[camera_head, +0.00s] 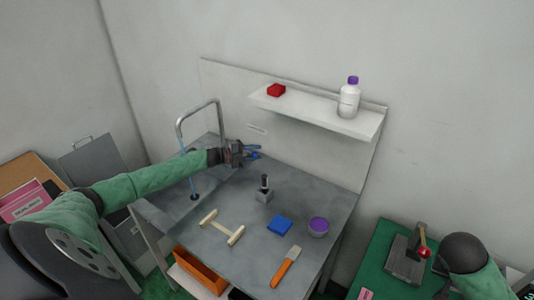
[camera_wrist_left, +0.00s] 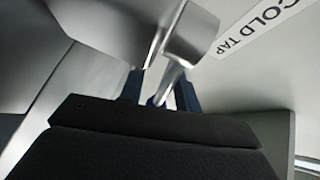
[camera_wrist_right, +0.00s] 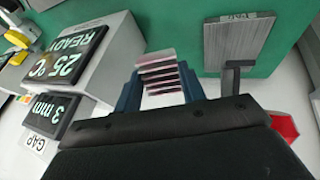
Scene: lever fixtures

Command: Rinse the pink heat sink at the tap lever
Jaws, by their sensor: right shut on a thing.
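The pink heat sink (camera_wrist_right: 160,75), finned, sits between the fingertips of my right gripper (camera_wrist_right: 160,90), which is shut on it above the green surface. In the head view the right fingers are hidden. My left gripper (camera_head: 252,152) is at the back of the grey sink bench, with its blue fingers apart. In the left wrist view the metal tap lever (camera_wrist_left: 170,75) passes between the fingers of my left gripper (camera_wrist_left: 160,92); its blue end is partly hidden. The bent tap spout (camera_head: 198,110) stands left of it, with a thin blue stream (camera_head: 187,172) below, reaching the dark drain.
On the bench are a wooden piece (camera_head: 221,227), a blue block (camera_head: 280,225), a purple-topped tub (camera_head: 318,227), an orange-handled brush (camera_head: 286,266) and a small lever block (camera_head: 264,190). A shelf (camera_head: 310,112) holds a bottle (camera_head: 349,98). A red-knobbed fixture (camera_head: 405,262) stands at right.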

